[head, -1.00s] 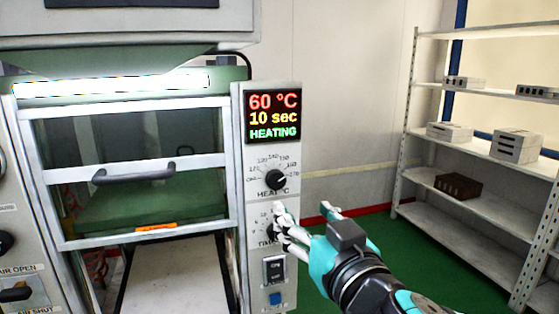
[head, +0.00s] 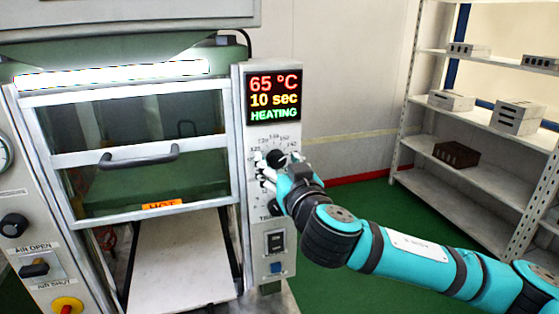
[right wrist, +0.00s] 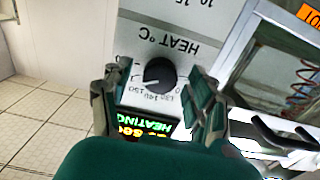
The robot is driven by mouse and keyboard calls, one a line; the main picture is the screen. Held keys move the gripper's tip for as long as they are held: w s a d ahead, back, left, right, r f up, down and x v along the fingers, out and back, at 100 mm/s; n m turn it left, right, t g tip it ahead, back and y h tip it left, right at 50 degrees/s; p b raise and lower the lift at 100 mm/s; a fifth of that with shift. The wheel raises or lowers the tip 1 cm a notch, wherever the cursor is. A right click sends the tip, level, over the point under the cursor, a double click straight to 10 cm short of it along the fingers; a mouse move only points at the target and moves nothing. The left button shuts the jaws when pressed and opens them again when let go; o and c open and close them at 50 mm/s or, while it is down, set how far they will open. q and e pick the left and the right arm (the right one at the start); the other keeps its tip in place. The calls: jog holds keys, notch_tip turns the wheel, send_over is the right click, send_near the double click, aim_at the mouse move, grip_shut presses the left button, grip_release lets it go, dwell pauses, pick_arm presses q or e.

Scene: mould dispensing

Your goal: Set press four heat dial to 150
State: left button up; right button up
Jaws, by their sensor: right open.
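The heat dial (head: 276,157) is a round black knob with a printed scale on the grey control panel (head: 255,232). The pointer's exact setting is unclear. The display (head: 273,95) reads 65 °C, 10 sec, HEATING. My left gripper is not in view.
The timer dial (head: 273,203) is partly hidden below my gripper, above a black switch (head: 275,241) and a blue button (head: 276,268). The press door (head: 140,158) with its handle is left. A shelf rack (head: 480,185) stands right, with green floor between.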

jog(key=c, duration=1.2)
jog(key=shift+o, duration=0.2)
jog(key=shift+f+n+b, duration=0.25)
jog(key=shift+n+b, duration=0.05)
jog(key=shift+b, duration=0.45)
jog(key=shift+n+b, duration=0.5)
jog(key=shift+r+n, duration=0.3)
jog(key=shift+n, duration=1.8)
jog(key=shift+p, duration=0.3)
jog(key=o, duration=1.2)
jog(key=shift+d, duration=0.1)
jog(key=shift+c, duration=0.2)
